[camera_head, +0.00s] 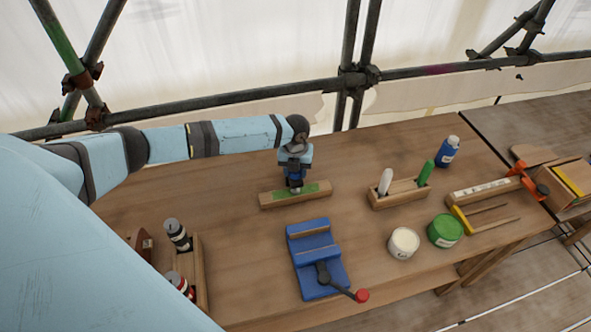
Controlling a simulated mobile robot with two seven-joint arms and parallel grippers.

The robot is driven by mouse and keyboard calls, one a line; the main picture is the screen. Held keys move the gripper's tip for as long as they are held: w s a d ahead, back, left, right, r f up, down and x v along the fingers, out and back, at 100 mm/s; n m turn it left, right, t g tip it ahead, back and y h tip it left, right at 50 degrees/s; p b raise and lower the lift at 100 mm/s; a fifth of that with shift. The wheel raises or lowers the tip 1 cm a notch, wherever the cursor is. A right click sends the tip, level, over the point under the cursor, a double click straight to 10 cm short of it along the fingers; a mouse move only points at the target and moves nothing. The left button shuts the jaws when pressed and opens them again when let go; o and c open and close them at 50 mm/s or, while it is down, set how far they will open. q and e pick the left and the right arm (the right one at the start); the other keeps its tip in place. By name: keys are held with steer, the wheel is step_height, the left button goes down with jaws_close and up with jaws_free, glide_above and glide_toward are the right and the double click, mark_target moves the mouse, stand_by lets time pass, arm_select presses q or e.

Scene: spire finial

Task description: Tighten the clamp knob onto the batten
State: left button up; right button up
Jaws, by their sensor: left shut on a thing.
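My left arm reaches in from the left. Its gripper (295,184) points down at a wooden block with a green top strip (318,188). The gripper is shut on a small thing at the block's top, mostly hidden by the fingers. An orange clamp (523,171) with a dark round knob (542,189) sits at the right end of a wooden batten with a pale marked strip (482,190). I cannot tell how tight the clamp is. The left gripper is well to the left of that clamp. My right gripper is not in view.
A blue vise (312,246) with a red-tipped lever stands in front. White (403,243) and green (445,231) tubs, a holder with white and green tools (398,196), and a blue bottle (447,152) stand to the right. Scaffold poles (345,80) run behind the table.

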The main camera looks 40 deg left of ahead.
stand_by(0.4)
arm_select(q)
steer(key=o, duration=0.9)
steer(key=shift+o, duration=0.2)
steer(key=shift+r, duration=0.1)
step_height(320, 180, up, 14)
steer(key=b, duration=0.2)
steer(key=shift+f, duration=0.2)
